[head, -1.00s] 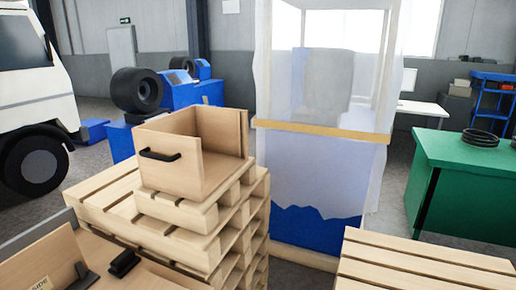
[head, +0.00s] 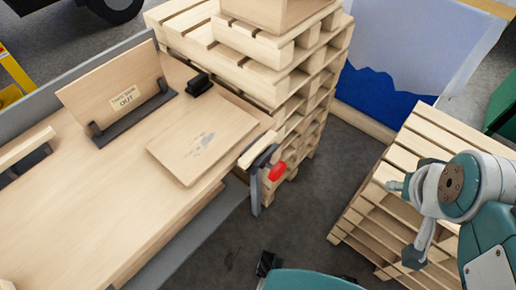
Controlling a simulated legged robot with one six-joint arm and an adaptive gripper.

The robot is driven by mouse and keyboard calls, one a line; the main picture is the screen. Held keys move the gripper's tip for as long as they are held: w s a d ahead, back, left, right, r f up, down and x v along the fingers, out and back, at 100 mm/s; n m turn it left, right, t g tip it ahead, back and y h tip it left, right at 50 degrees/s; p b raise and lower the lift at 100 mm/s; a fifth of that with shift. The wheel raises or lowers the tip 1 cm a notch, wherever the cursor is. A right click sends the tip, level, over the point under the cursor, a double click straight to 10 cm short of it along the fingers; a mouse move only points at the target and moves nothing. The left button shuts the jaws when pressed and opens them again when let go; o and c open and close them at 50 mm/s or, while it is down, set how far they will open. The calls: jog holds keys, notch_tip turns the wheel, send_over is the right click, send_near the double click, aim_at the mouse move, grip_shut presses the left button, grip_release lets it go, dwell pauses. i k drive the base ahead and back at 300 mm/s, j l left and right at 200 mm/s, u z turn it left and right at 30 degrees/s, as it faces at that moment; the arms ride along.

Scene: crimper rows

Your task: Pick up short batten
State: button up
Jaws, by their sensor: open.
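No piece is plainly the short batten. A pale wooden strip (head: 25,148) at the left edge sits in a dark bracket on the wooden bench (head: 90,215); it is cut off by the frame. Another short pale wooden piece (head: 256,151) is at the bench's right corner, beside a clamp (head: 255,185) with a red handle (head: 278,172). I cannot tell which is the batten. Parts of my teal and grey arm show at the right, apart from the bench. I cannot make out my gripper's fingers.
A flat board (head: 203,140) lies on the bench near a small black block (head: 199,85). An upright sign board marked OUT (head: 118,85) stands in a dark holder. Stacked pallets (head: 290,75) rise behind; another pallet stack (head: 375,215) stands right. Grey floor (head: 320,190) lies between.

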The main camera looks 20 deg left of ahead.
aim_at(249, 157)
jog(key=u, duration=0.75)
jog(key=i+l+u, duration=0.15)
jog(key=u, duration=0.3)
jog(key=i+l+u, duration=0.25)
jog(key=u, duration=0.2)
jog(key=i, duration=0.05)
